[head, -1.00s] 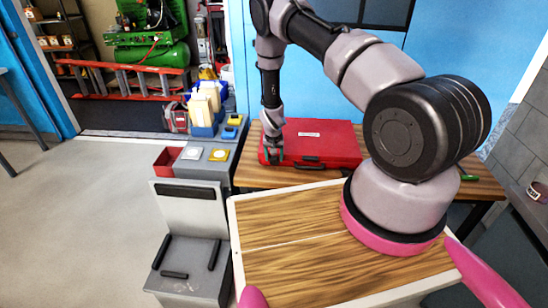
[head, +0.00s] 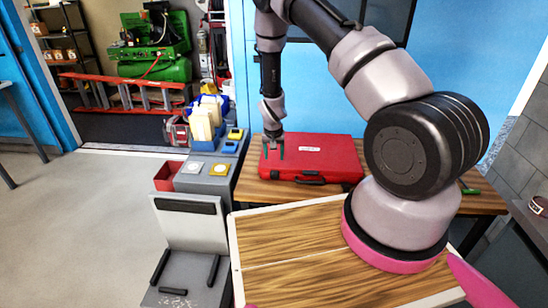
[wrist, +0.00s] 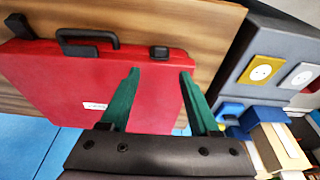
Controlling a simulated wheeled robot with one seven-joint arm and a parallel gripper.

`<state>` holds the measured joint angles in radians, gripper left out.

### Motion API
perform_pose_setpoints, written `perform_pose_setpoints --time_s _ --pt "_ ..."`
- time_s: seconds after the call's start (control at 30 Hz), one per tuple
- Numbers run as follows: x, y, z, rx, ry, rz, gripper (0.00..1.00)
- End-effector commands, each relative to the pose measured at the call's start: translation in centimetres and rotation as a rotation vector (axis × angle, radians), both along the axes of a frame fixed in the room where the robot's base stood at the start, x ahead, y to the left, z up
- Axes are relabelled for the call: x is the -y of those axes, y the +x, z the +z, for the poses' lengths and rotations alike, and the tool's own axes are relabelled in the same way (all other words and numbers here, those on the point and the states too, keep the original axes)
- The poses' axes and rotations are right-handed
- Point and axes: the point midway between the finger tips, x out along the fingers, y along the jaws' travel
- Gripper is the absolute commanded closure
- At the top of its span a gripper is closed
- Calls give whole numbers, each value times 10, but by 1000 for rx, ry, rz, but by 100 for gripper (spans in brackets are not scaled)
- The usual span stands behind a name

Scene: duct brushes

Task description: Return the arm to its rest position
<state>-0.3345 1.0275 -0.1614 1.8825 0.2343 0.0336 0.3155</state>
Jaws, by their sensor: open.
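My arm rises from its base on a wood-topped surface and reaches over, with the forearm hanging down at the left. My gripper (head: 273,147) points down in front of the left part of the red case in the head view. In the wrist view my gripper (wrist: 160,88) shows two green fingers spread apart with nothing between them. The red case (head: 325,153) is closed and lies flat on the wooden table; it also shows beyond the fingers in the wrist view (wrist: 60,85).
A grey cabinet (head: 225,168) with yellow and white round-topped switches stands left of the table. A red bin (head: 167,176) and blue bins with pale blocks (head: 203,122) are on it. A green object (head: 470,190) lies at the table's right. The floor at left is clear.

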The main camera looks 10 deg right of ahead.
Motion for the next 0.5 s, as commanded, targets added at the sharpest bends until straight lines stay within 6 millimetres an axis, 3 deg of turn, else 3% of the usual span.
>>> perform_pose_setpoints --time_s 0.17,0.27,0.37,0.5 --pt "0 2 7 5 5 -3 38" --pt "-1 7 34 17 21 -10 38" --pt "0 11 84 37 51 -26 38" --pt "4 8 167 68 102 -44 38"
